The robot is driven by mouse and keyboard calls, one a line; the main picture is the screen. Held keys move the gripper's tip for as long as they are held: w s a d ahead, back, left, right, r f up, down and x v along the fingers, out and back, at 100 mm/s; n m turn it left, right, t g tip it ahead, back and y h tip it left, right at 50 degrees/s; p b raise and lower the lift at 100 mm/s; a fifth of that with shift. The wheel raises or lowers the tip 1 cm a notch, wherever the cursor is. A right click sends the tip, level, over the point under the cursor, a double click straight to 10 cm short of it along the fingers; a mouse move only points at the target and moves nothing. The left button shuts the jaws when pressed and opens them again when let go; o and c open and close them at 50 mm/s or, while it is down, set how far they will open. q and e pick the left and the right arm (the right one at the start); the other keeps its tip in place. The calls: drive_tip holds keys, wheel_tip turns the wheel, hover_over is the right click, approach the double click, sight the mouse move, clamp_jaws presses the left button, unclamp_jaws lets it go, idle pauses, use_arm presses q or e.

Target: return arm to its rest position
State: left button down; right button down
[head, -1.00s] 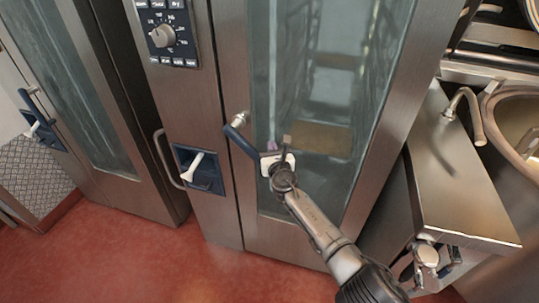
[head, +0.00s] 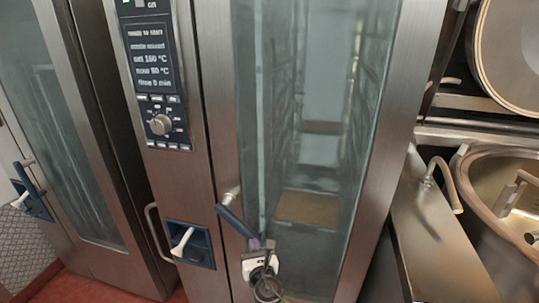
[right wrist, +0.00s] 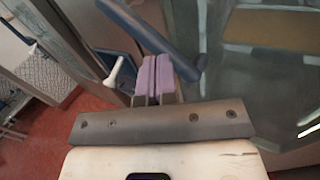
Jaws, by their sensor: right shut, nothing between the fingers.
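My right gripper (head: 262,243) is low in the middle of the head view, in front of the glass door (head: 320,150) of the tall steel oven. Its purple fingertips (right wrist: 153,78) are shut together with nothing between them. The blue door handle (head: 236,222) is just beside the fingertips. It also shows in the right wrist view (right wrist: 150,35), right behind them; I cannot tell whether they touch. The door looks closed. Most of my right arm is hidden below the frame. My left gripper is in neither view.
A control panel (head: 152,65) with a lit display and a knob is on the oven's left side. A white lever (head: 182,242) sits below it. A second oven (head: 65,120) stands at left. A steel kettle (head: 480,165) and a steel cabinet (head: 440,245) are at right.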

drive_tip(key=s+d+r+m+g+h, duration=0.1)
drive_tip(key=s+d+r+m+h, duration=0.15)
drive_tip(key=r+m, duration=0.7)
drive_tip(key=s+d+r+m+g+h, duration=0.1)
drive_tip(key=s+d+r+m+h, duration=0.2)
drive_tip(key=m, duration=1.4)
drive_tip(key=s+d+r+m+g, duration=0.1)
drive_tip(key=s+d+m+g, duration=0.15)
drive_tip(key=s+m, duration=0.3)
drive_tip(key=s+d+f+m+g+y, duration=0.1)
drive_tip(key=s+d+f+m, duration=0.1)
drive_tip(key=s+d+f, duration=0.55)
drive_tip(key=s+d+f+m+g, duration=0.2)
drive_tip(key=s+d+f, duration=0.45)
drive_tip(key=s, duration=0.65)
drive_tip(key=s+d+f+g, duration=0.3)
drive_tip(key=s+f, duration=0.4)
drive_tip(key=s, duration=0.2)
drive_tip(key=s+d+f+g, duration=0.3)
drive_tip(key=s+f, duration=0.4)
drive_tip(key=s, duration=0.3)
wheel_tip(320, 180, up, 33)
drive_tip(key=p, duration=3.3)
drive_tip(key=shift+m+h, duration=0.4)
drive_tip(key=shift+h, duration=0.05)
